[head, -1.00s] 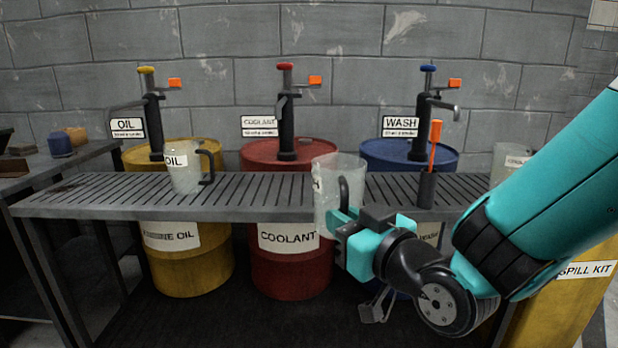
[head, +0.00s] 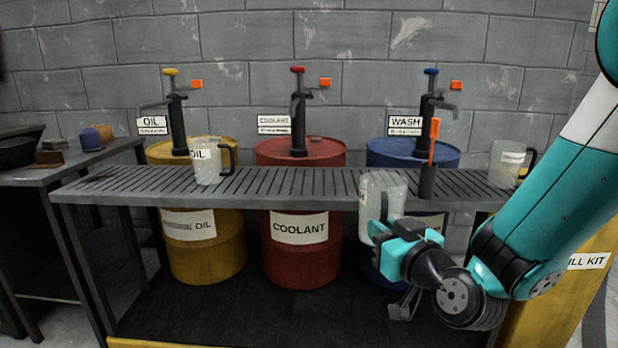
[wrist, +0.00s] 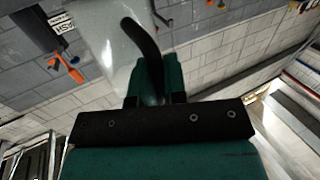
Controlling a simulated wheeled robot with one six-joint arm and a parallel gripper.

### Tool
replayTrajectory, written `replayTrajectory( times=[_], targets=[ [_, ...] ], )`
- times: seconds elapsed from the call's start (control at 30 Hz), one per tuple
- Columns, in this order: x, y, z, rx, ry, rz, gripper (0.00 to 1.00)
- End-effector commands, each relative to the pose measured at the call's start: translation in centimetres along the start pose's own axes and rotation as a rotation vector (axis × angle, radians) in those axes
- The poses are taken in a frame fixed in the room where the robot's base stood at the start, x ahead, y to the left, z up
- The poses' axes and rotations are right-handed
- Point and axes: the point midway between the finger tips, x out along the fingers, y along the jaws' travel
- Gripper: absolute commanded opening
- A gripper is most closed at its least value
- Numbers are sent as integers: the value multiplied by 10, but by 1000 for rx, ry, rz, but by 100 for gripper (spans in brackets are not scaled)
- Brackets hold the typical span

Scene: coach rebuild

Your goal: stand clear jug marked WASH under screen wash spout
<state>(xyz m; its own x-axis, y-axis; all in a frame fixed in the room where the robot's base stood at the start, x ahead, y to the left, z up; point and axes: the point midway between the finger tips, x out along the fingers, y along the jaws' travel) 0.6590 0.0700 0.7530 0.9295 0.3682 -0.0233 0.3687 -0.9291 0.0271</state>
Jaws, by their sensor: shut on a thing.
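My gripper (head: 402,240) is shut on a clear jug (head: 382,188) by its dark handle, and holds it in front of the grated bench, tilted a little. Its marking cannot be read here. The jug (wrist: 112,45) and its handle also show in the wrist view, with the fingers closed around the handle. The blue wash drum (head: 412,150) stands behind the bench at the right. Its pump has a blue knob, a WASH sign (head: 405,122) and a spout (head: 447,105) pointing right, above and behind the held jug.
On the grated bench (head: 290,186) stand an OIL jug (head: 207,168) at left, a dark holder with an orange-handled tool (head: 428,180) right beside the held jug, and another labelled jug (head: 506,165) at far right. The bench middle before the red coolant drum (head: 300,152) is clear.

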Motion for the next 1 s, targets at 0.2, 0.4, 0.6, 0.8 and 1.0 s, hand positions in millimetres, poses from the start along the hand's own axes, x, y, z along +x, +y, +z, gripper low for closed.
replayTrajectory(
  times=[0.2,0.4,0.6,0.8,1.0],
  targets=[
    [13,51,36,-1,-5,119,0],
    [16,112,82,-2,-5,253,0],
    [9,157,119,-8,2,339,0],
    [1,181,128,-12,11,381,0],
    [1,181,101,-12,10,379,0]
  ],
)
